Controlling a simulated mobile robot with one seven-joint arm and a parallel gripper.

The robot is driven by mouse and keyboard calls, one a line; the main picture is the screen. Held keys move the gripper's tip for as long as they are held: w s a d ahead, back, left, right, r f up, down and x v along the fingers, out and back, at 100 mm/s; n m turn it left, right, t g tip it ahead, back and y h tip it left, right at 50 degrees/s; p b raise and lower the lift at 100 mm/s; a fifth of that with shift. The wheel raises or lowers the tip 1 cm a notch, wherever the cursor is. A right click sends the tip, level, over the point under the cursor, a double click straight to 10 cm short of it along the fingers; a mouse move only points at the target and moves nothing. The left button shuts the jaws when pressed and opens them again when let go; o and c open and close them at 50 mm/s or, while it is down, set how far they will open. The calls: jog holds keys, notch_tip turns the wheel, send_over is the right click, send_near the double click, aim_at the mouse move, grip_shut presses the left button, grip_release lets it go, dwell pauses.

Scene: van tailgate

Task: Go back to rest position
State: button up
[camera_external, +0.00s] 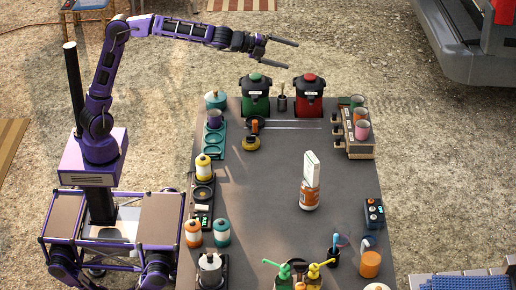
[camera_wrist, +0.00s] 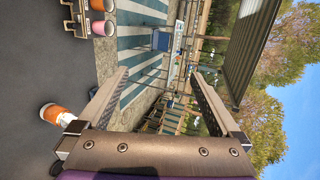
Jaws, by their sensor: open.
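My arm is purple and black and rises from its base at the left in the external view.
A red canister (camera_external: 309,95), an orange and white bottle (camera_external: 310,185), a cup rack (camera_external: 352,142), a teal tray (camera_external: 208,140), several small jars and an orange mug (camera_external: 370,262) stand on the table. The table's middle is mostly clear. A grey vehicle (camera_external: 470,45) is at the upper right.

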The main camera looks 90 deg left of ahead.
jog(key=s+a+r+n+t+y+b, duration=0.1)
jog(key=s+a+r+t, duration=0.2)
jog(key=r, duration=0.6)
jog(key=s+a+r+n+t+y+b, duration=0.15)
jog(key=s+a+r, duration=0.3)
jog(key=r, duration=0.45)
jog(key=s+d+f+n+g+y, duration=0.2)
jog(key=d+f+g, duration=0.2)
jog(key=d+f, duration=0.6)
jog(key=s+d+f+n+g+h+p, duration=0.1)
jog(key=s+f+n+g+h+p, duration=0.1)
jog(key=s+f, duration=0.5)
jog(key=s+d+f+n+g+h+p, duration=0.1)
jog(key=s+f+n+g, duration=0.3)
jog(key=s, duration=1.1)
jog(key=s+d+f+n+g+h+p, duration=0.2)
jog(key=s+f+n, duration=0.4)
jog(key=s+f, duration=0.4)
jog(key=shift+s+d+n+g+h+p, duration=0.35)
jog(key=shift+s+d+g+h, duration=0.15)
jog(key=shift+s, duration=0.55)
